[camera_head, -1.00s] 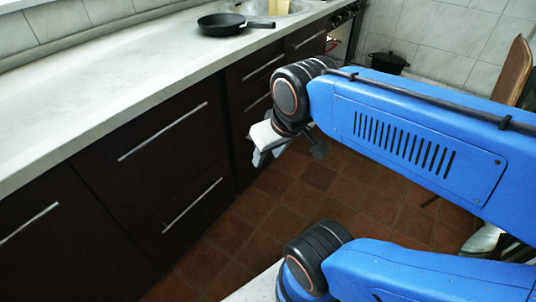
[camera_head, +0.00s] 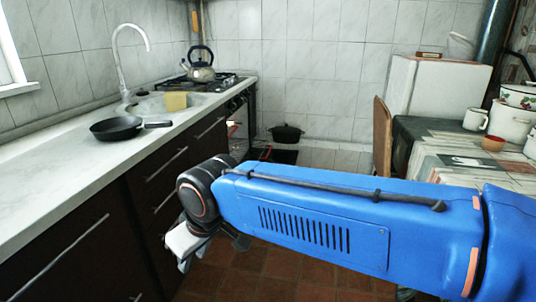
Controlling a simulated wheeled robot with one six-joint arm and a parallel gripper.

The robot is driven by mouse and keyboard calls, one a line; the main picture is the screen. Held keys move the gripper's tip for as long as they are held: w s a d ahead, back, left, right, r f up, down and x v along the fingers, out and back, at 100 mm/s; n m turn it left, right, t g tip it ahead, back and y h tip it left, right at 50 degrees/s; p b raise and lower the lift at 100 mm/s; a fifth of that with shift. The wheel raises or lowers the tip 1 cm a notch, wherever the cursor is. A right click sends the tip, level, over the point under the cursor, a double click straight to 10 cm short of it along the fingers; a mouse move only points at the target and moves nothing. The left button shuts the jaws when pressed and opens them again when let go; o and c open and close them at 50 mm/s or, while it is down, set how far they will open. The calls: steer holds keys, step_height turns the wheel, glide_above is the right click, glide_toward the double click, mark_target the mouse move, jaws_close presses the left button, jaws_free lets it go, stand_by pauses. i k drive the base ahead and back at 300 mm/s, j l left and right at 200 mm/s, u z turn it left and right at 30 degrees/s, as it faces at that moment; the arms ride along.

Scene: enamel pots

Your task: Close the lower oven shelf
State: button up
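The oven (camera_head: 238,125) stands at the far end of the left counter, with its front partly visible. A dark flat panel (camera_head: 272,156) juts out low to the right of it; it looks like the lower oven shelf pulled out, but my arm hides its near part. My gripper (camera_head: 212,250) is at the lower left, in front of the dark cabinets and well short of the oven. It points downward, partly hidden by my wrist, and I cannot tell whether its fingers are apart. Nothing is seen in it.
A black pot (camera_head: 286,133) sits low near the back wall, by the panel. A black pan (camera_head: 117,128) and kettle (camera_head: 200,66) are on the counter side. A table (camera_head: 440,150) and wooden chair (camera_head: 382,140) stand right. Brown tiled floor (camera_head: 290,268) lies below my arm.

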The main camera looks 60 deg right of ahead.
mark_target(267, 145)
steer(key=z, duration=1.65)
steer(key=i+l, duration=0.15)
steer(key=i, duration=0.45)
steer(key=i+l, duration=0.1)
steer(key=i, duration=0.55)
steer(key=i+l, duration=0.15)
steer(key=i, duration=0.45)
steer(key=i+l, duration=0.1)
steer(key=i, duration=0.55)
steer(key=i+l, duration=0.15)
steer(key=i, duration=0.45)
steer(key=j+u, duration=0.05)
